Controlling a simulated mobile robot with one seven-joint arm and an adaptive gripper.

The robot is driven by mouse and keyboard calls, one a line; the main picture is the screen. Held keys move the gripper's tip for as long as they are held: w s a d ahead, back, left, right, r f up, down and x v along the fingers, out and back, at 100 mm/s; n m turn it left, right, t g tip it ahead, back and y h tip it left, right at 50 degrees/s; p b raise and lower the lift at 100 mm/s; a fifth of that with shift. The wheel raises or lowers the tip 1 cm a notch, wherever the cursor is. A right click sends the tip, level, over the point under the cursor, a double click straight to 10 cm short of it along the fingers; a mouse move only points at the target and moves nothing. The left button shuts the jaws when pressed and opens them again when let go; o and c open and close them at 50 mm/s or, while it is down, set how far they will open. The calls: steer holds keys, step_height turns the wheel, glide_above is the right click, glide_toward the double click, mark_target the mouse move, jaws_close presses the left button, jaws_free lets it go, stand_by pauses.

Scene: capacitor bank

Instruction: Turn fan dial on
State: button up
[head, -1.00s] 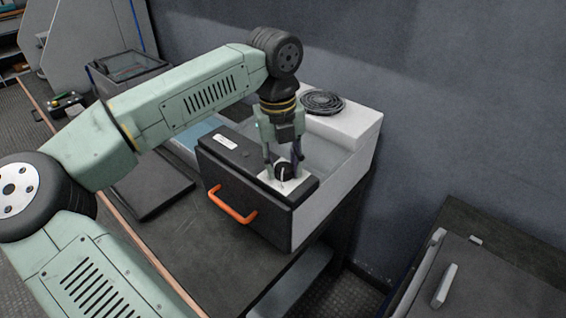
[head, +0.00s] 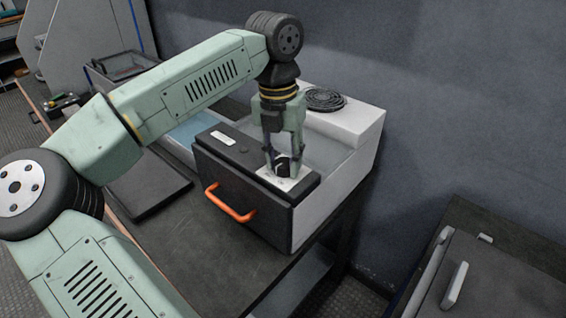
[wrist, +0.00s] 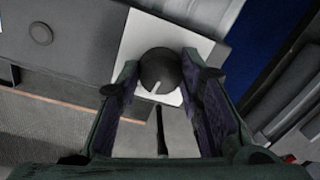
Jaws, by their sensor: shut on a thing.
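The fan dial (wrist: 158,70) is a round black knob with a light pointer line. It sits on a white plate (wrist: 134,42) on top of the dark front panel of the box. In the wrist view the pointer line aims toward the lower side of the picture, slightly left. My gripper (head: 284,165) points down over the dial, and its fingers are closed around the knob, one on each side. In the head view the dial (head: 283,167) is partly hidden by the fingers. A black fan grille (head: 325,99) lies on the white rear part of the box.
An orange handle (head: 230,203) is on the front of the dark panel (head: 262,222). A small round black button (wrist: 40,33) is on the same top strip. A dark flat plate (head: 150,185) lies left on the bench. A grey wall stands behind.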

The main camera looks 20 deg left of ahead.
mark_target(281, 161)
steer(key=m+b, duration=0.1)
steer(key=m, duration=0.3)
steer(key=shift+m, duration=0.4)
stand_by(0.4)
steer(key=o, duration=1.2)
steer(key=shift+c, duration=0.2)
step_height(281, 161, up, 12)
steer(key=shift+w+a, duration=0.2)
steer(key=shift+a, duration=0.15)
